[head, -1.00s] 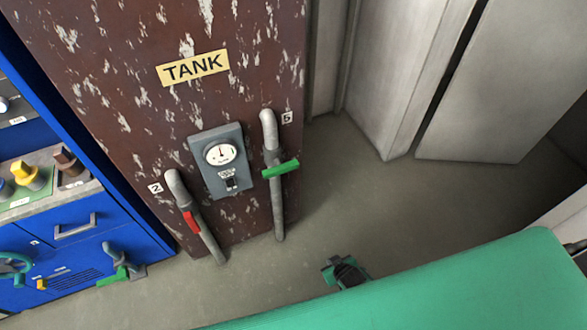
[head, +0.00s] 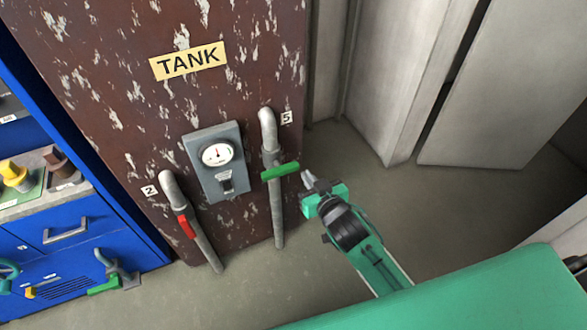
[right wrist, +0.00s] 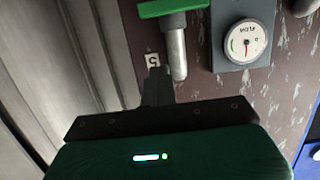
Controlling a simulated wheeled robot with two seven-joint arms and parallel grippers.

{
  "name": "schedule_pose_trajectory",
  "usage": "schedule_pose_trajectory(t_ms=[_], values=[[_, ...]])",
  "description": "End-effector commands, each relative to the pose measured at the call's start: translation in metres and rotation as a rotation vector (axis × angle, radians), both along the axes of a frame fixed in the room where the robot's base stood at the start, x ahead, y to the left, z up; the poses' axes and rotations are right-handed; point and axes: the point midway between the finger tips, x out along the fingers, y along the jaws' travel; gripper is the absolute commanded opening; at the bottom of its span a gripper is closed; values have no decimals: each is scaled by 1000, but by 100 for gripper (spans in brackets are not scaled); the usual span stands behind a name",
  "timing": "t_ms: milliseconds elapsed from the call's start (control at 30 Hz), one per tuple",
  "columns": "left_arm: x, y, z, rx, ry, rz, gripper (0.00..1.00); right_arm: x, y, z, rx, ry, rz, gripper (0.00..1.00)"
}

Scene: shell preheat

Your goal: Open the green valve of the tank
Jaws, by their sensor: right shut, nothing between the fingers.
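The rusty brown tank (head: 120,110) carries a yellow TANK label. Its green valve handle (head: 281,171) sits across the grey pipe marked 5 (head: 277,215), crosswise to the pipe. The green handle also shows at the top of the right wrist view (right wrist: 172,7). My right gripper (head: 307,178) is shut and empty, just right of the green handle's right end in the head view; I cannot tell whether they touch. In the right wrist view its fingers (right wrist: 157,85) point toward the pipe near the 5 tag. My left gripper is not in view.
A gauge box (head: 217,162) with a switch is between the two pipes. A red valve handle (head: 187,227) lies along the pipe marked 2. A blue cabinet (head: 70,240) with another green lever (head: 103,285) stands at left. Grey panels (head: 400,80) stand at right. Floor is clear between.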

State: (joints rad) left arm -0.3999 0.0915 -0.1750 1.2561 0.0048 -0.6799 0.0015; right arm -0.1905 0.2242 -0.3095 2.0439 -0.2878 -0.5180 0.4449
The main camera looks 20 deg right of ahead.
Motion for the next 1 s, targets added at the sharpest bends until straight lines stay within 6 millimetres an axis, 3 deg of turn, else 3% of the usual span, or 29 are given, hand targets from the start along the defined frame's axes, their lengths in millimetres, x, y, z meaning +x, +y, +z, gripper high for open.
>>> schedule_pose_trajectory(t_ms=[533, 1000], values=[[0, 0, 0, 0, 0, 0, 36, 8, 2, 2, 2, -8, 0, 0], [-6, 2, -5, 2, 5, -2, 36, 87, 15, -17, 2, -7, 0, 0]])
